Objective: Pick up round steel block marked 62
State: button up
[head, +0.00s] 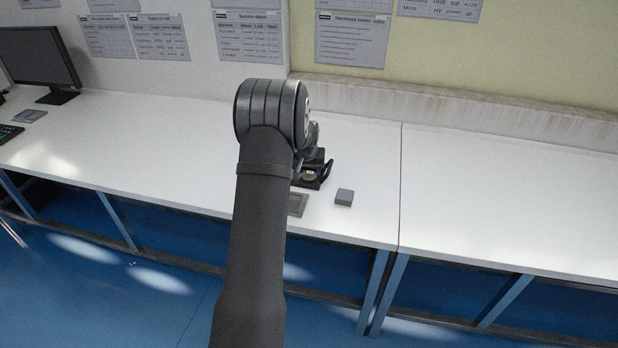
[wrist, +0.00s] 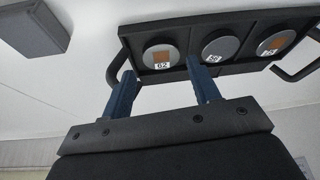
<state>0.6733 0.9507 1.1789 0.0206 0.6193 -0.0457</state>
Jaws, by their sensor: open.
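The round steel block marked 62 (wrist: 158,50) sits in the left compartment of a black tray (wrist: 187,73) in the wrist view. It is a silver disc with an orange-brown square and a white label. My gripper (wrist: 162,70) is open and empty, its two blue fingers pointing toward the tray with the 62 block between them in the picture. I cannot tell how far the tips are from it. In the head view my arm hides most of the gripper, and the tray (head: 324,163) shows only in part.
Two more round blocks share the tray: a middle one (wrist: 221,47) and a right one (wrist: 274,44). The tray has black side handles. A grey block (head: 344,197) and a flat grey plate (head: 297,204) lie nearby on the white bench. The bench is clear to the right.

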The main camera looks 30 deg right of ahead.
aim_at(309, 175)
jog(key=x, duration=0.5)
jog(key=shift+w+d+r, duration=0.15)
jog(key=shift+w, duration=0.15)
jog(key=c, duration=0.7)
jog(key=shift+c, duration=0.6)
jog(key=shift+r, duration=0.15)
